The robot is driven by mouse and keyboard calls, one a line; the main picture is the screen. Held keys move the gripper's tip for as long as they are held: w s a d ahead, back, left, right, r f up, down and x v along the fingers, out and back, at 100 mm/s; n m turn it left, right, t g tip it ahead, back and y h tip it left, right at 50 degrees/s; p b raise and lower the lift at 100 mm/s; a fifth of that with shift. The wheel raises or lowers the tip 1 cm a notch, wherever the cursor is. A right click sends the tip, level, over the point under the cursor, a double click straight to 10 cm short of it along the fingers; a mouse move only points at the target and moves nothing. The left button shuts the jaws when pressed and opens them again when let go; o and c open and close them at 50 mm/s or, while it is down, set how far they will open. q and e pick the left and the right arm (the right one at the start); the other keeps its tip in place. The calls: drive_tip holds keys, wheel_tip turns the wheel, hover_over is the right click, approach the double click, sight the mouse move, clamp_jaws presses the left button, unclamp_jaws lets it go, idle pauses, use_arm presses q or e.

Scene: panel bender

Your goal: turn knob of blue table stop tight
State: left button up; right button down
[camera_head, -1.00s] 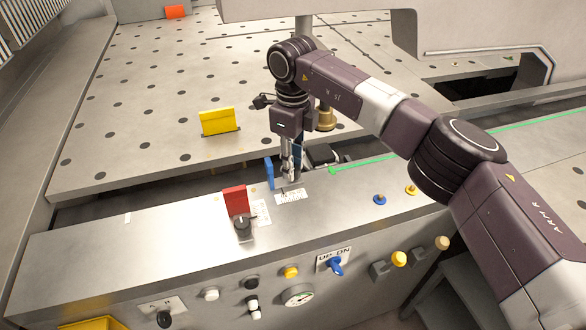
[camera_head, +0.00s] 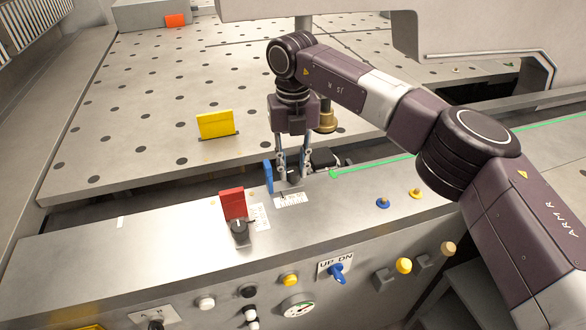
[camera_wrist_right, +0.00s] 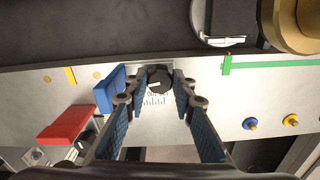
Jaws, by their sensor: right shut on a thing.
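The blue table stop (camera_head: 268,176) stands on the front metal ledge, with its white scale label (camera_head: 291,200) beside it. In the right wrist view the blue stop (camera_wrist_right: 110,90) is left of its dark round knob (camera_wrist_right: 159,79), which has a white pointer mark. My right gripper (camera_head: 293,178) points down over the ledge just right of the blue stop. In the wrist view my right gripper (camera_wrist_right: 160,90) has its fingers on both sides of the knob and is shut on it. In the head view the fingers mostly hide the knob. My left gripper is not in view.
A red stop (camera_head: 232,204) with its own knob (camera_head: 239,228) stands to the left on the ledge. A yellow stop (camera_head: 216,124) stands on the perforated table. A brass cylinder (camera_head: 326,120) is close behind my gripper. Blue and yellow pins (camera_head: 383,203) are to the right.

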sight(293, 170)
drive_tip(key=shift+w+r+m, duration=0.15)
drive_tip(key=shift+m, duration=0.55)
drive_tip(key=c, duration=1.6)
unclamp_jaws()
wheel_tip(293, 170, up, 12)
drive_tip(key=shift+f, duration=0.1)
